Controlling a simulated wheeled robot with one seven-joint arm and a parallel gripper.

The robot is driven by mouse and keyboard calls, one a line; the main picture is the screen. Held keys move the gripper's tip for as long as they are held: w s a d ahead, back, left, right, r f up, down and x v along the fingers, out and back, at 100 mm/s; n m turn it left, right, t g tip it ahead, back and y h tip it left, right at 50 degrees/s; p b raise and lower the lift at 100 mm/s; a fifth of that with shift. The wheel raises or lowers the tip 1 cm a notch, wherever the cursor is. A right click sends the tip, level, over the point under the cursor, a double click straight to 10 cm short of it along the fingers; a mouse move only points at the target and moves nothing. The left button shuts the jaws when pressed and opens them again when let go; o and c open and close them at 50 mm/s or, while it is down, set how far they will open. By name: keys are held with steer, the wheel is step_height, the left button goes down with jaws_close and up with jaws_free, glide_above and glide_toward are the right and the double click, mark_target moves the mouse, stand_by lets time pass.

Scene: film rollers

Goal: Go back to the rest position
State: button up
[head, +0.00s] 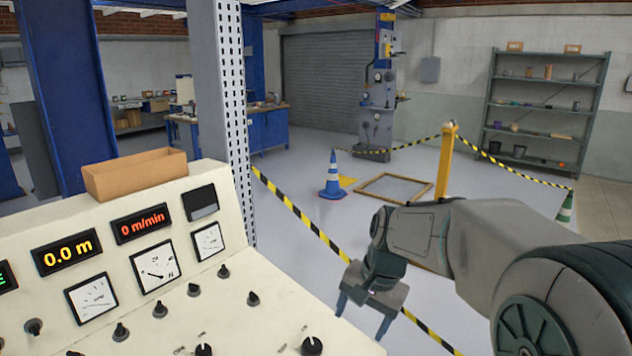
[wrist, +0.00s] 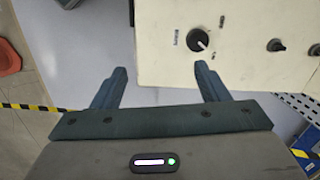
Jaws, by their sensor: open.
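My gripper (head: 364,316) is open and empty at the right end of the control panel (head: 262,292) in the head view. Its two fingers point down, beside the panel's edge. In the wrist view my gripper (wrist: 163,85) shows both fingers spread wide with nothing between them. A black knob (wrist: 198,40) on the cream panel (wrist: 246,72) lies ahead of the right finger. The finger tips appear apart from the knob. The same corner knob (head: 312,346) shows at the bottom of the head view.
The panel carries lit displays (head: 67,252), gauges (head: 156,266) and several knobs. A cardboard box (head: 135,174) sits on top. A grey perforated post (head: 231,100) stands behind it. Black-yellow tape (head: 305,218) runs behind my gripper. A blue cone (head: 333,178) stands on open floor.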

steer(key=s+d+n+t+h, duration=0.1)
steer(key=s+d+n, duration=0.2)
steer(key=s, duration=0.5)
steer(key=s+d+f+n+h, duration=0.1)
steer(key=s+d+n, duration=0.2)
steer(key=s, duration=0.6)
steer(key=shift+t, duration=0.4)
